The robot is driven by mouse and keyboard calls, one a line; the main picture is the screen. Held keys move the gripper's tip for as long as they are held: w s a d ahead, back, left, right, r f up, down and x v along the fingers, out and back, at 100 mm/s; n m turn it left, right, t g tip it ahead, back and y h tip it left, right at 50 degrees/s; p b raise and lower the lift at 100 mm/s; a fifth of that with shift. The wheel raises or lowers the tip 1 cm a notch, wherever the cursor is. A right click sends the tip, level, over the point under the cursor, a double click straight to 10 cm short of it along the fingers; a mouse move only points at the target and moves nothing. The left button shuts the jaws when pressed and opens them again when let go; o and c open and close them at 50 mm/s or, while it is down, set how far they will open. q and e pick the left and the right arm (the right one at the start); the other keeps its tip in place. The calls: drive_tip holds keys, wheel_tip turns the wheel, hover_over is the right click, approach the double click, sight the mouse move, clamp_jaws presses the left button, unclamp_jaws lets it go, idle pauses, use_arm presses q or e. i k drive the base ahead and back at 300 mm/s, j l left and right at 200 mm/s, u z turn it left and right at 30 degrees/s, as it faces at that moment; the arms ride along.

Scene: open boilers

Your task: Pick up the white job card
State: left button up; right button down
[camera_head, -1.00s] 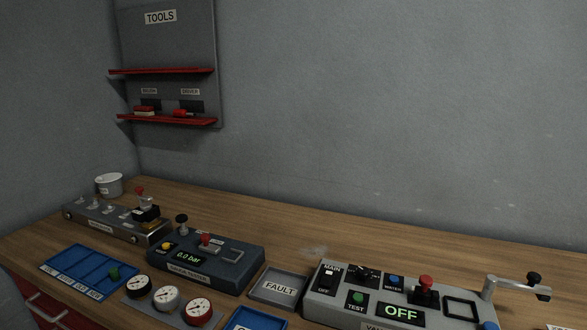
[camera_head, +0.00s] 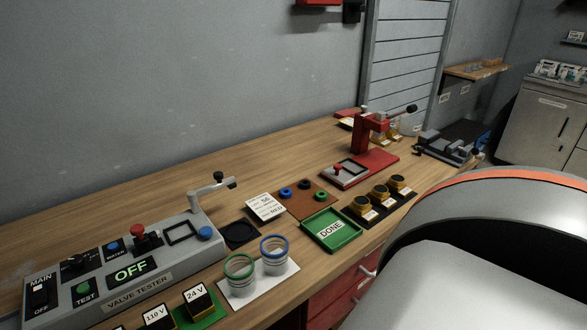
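The white job card (camera_head: 265,207) lies flat on the wooden bench, with printed text on it. It sits between a black square pad (camera_head: 239,234) and a brown board with small rings (camera_head: 306,199). No gripper shows in the head view. A large grey and black rounded shape with an orange stripe fills the lower right, and I cannot tell a gripper in it.
The valve tester (camera_head: 129,267), reading OFF, stands left of the card, its crank handle (camera_head: 212,188) raised near it. A green DONE tray (camera_head: 331,231), two ringed cylinders (camera_head: 257,268) and a red press (camera_head: 369,143) are nearby. Bench behind the card is clear.

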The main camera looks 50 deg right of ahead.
sight(265, 207)
drive_tip(key=z, duration=1.3)
drive_tip(key=k, duration=0.1)
